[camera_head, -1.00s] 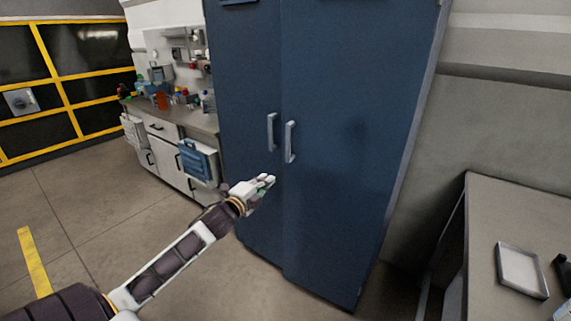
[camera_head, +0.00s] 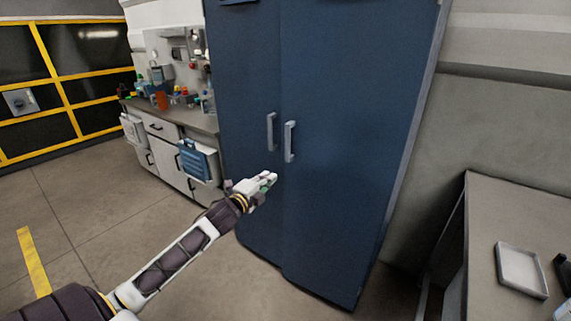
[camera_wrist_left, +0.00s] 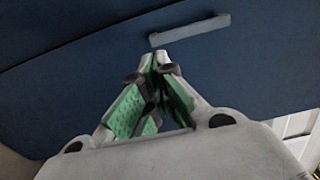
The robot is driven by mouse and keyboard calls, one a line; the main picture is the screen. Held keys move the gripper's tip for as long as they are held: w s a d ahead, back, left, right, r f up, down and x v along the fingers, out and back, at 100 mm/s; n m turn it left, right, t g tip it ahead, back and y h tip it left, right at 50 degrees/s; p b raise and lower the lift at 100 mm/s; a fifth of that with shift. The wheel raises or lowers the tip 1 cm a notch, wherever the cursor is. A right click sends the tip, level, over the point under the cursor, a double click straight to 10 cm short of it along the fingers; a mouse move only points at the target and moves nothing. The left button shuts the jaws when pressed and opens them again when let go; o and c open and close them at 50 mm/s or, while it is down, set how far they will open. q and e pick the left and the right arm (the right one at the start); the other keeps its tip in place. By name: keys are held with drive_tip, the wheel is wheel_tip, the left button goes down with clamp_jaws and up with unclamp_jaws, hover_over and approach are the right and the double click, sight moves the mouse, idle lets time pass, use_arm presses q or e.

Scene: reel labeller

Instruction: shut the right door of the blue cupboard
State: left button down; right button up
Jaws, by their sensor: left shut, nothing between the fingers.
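The blue cupboard stands in the middle of the head view, its left door (camera_head: 243,90) and right door (camera_head: 350,130) side by side. The right door looks shut or nearly so; a small step shows at the bottom of the seam. Its grey upright handle (camera_head: 290,142) is beside the left door's handle (camera_head: 270,132). My left gripper (camera_head: 272,178) is shut and empty, in front of the doors near the seam, below the handles. In the left wrist view its fingertips (camera_wrist_left: 155,58) point at the blue door surface, near a handle (camera_wrist_left: 190,31); contact cannot be told. My right gripper is not in view.
A workbench (camera_head: 170,118) with drawers, bottles and a blue case (camera_head: 198,160) stands left of the cupboard. A grey table (camera_head: 490,220) with a white tray (camera_head: 522,270) is at the right. The floor in front of the cupboard is clear.

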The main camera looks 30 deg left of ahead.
sight(289, 159)
use_arm(q)
drive_tip(key=w, duration=1)
drive_tip(key=shift+w+a+b, duration=0.15)
drive_tip(key=shift+w+b, duration=0.2)
drive_tip(key=shift+w, duration=0.85)
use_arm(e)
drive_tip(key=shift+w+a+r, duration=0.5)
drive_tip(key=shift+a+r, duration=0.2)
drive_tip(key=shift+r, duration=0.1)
